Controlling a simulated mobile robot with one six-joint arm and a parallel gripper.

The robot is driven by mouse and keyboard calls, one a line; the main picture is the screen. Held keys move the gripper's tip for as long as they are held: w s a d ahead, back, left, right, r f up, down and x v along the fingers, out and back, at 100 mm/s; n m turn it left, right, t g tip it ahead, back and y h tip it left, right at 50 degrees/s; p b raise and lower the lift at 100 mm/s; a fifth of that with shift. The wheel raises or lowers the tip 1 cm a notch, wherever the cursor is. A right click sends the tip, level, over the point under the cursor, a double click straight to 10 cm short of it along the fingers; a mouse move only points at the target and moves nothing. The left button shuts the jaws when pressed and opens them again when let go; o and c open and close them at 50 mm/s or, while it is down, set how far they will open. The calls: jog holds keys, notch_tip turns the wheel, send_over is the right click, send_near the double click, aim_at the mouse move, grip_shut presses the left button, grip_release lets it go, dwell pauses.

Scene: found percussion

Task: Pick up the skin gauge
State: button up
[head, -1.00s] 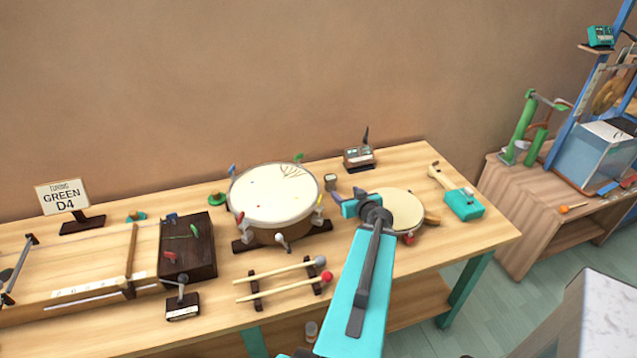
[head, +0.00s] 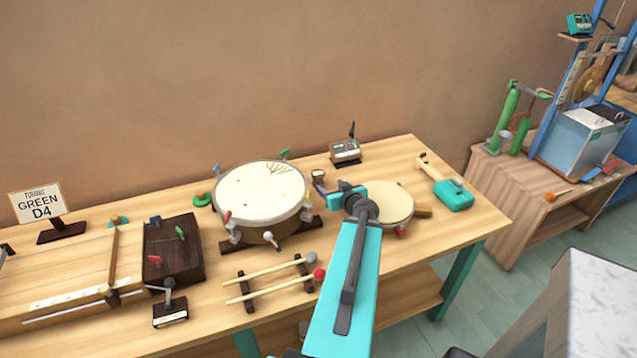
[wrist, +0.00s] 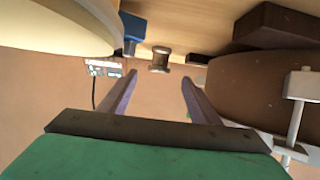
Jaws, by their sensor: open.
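I take the skin gauge to be the small brown spool-shaped piece (head: 318,179) standing on the table between the big drum and the small round drum; no label is readable. In the wrist view the spool-shaped piece (wrist: 160,60) shows just beyond and between my fingertips. My gripper (wrist: 159,77) is open and empty, with one finger on each side of the line to it. In the head view my gripper (head: 335,194) is just right of and nearer than the piece, partly hidden by my arm.
The big drum (head: 262,193) stands close on the left, the small round drum (head: 397,205) close on the right. A small meter box (head: 345,152) with an antenna is behind. Mallets (head: 272,280) lie in front. A teal-headed mallet (head: 454,196) lies farther right.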

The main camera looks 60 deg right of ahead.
aim_at(320, 180)
jog(key=shift+b+x, duration=0.85)
jog(key=shift+b, duration=2.7)
jog(key=b, duration=0.6)
jog(key=shift+w+d+f, duration=0.15)
jog(key=shift+w+f, duration=0.1)
jog(key=shift+f, duration=0.1)
jog(key=shift+w+d, duration=0.25)
jog(key=shift+w, duration=0.05)
jog(key=shift+p+x, duration=0.5)
jog(key=shift+x, duration=1.95)
jog(key=shift+w+d, duration=0.1)
jog(key=shift+w, duration=0.05)
jog(key=shift+p+x, duration=0.6)
jog(key=shift+x, duration=1.85)
